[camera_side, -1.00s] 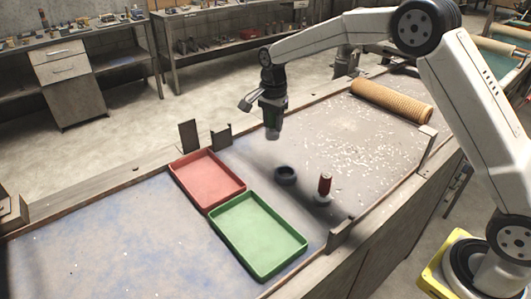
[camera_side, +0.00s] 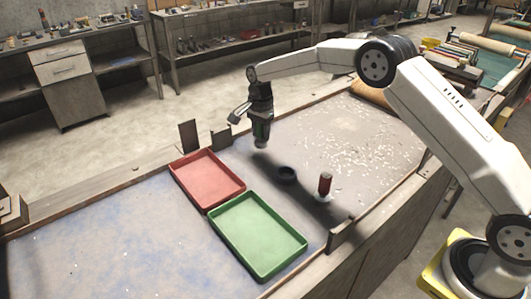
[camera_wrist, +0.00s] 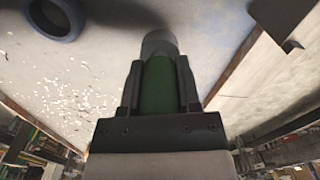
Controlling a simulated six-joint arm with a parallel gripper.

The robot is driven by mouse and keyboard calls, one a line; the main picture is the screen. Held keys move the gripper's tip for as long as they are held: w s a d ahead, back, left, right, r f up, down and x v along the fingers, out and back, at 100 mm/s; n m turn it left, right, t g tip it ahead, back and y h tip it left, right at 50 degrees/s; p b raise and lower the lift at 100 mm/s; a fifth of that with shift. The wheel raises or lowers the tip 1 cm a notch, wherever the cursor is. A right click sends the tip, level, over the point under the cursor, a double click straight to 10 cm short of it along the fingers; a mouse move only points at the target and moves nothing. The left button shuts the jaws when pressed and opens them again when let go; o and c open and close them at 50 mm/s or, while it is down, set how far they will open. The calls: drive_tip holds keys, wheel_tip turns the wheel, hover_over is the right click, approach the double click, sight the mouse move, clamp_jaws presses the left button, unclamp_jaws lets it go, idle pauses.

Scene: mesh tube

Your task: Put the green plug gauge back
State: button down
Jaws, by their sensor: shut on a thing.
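My gripper (camera_side: 261,125) is shut on the green plug gauge (camera_wrist: 158,85), which has a green handle and a grey end. In the side view the gauge hangs upright above the bench, its grey end (camera_side: 260,144) pointing down, clear of the surface. In the wrist view the green handle lies between my two fingers. A dark ring (camera_side: 287,175) lies on the bench to the right of and nearer than the gauge; it also shows at the top left of the wrist view (camera_wrist: 57,18). A red-handled plug gauge (camera_side: 325,184) stands upright to the right of the ring.
A red tray (camera_side: 240,190) and a green tray (camera_side: 301,248) lie side by side left of and nearer than the ring. Small upright brackets (camera_side: 222,138) stand at the far edge and another (camera_side: 341,234) at the near edge. Pale flecks cover the bench to the right.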

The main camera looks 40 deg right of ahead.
sight(260, 141)
drive_tip(key=shift+w+f, duration=0.2)
drive_tip(key=shift+f, duration=1.55)
drive_tip(key=shift+f, duration=0.15)
drive_tip(key=shift+c, duration=1.5)
unclamp_jaws()
wheel_tip(260, 141, up, 12)
drive_tip(key=shift+r, duration=0.15)
drive_tip(key=shift+s, duration=0.1)
